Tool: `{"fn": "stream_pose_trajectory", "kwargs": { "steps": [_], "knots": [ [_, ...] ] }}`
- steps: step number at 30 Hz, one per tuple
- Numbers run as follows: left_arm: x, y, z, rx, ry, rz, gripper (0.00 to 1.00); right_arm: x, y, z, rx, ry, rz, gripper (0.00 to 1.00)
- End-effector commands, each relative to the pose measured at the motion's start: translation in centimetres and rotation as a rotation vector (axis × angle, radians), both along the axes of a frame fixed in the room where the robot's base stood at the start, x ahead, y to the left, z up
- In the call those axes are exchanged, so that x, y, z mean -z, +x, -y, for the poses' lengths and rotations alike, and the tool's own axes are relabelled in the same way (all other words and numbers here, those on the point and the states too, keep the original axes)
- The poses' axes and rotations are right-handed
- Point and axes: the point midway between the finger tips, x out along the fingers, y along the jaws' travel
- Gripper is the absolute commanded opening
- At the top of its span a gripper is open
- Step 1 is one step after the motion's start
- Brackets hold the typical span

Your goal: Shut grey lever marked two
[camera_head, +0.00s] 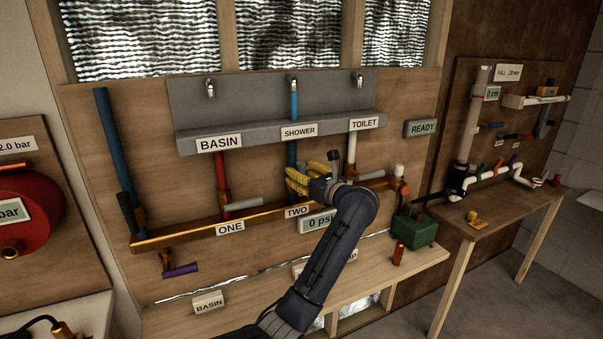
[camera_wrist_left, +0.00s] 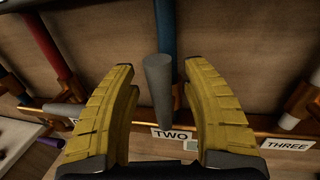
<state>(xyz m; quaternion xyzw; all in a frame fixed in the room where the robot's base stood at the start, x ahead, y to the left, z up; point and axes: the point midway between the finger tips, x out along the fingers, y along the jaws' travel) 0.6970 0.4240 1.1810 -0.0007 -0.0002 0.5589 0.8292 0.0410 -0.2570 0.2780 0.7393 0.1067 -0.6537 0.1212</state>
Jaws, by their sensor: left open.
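The grey lever marked two (camera_wrist_left: 158,90) stands between the fingers of my left gripper in the left wrist view, just above the TWO label (camera_wrist_left: 172,134). It lies roughly in line with the blue pipe (camera_wrist_left: 166,25) behind it. My left gripper (camera_wrist_left: 165,95) is open, with a yellow finger on each side of the lever and visible gaps between. In the head view, my left gripper (camera_head: 312,178) is at the blue pipe (camera_head: 293,152) above the TWO label (camera_head: 297,212) and hides the lever. My right gripper is not in view.
A grey lever (camera_head: 245,203) sits at the red pipe by label ONE (camera_head: 230,228), and another (camera_head: 372,175) below TOILET. A copper manifold (camera_head: 185,235) runs beneath. A display reading 0 psi (camera_head: 318,223) hangs below TWO. A green box (camera_head: 414,229) stands on the bench.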

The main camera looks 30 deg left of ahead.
Motion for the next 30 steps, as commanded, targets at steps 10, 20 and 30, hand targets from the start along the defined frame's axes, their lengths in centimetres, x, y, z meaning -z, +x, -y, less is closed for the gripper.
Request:
{"fn": "stream_pose_trajectory", "kwargs": {
  "steps": [10, 20, 30],
  "knots": [
    [-0.02, 0.00, 0.00, 0.000, 0.000, 0.000, 0.37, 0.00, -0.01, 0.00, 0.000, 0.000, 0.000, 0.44],
    [-0.02, 0.00, 0.01, 0.000, 0.000, 0.000, 0.00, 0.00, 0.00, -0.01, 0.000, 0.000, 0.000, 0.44],
    [-0.02, -0.06, -0.11, -0.002, 0.003, -0.004, 0.00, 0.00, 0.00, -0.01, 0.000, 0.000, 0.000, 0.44]
  ]
}}
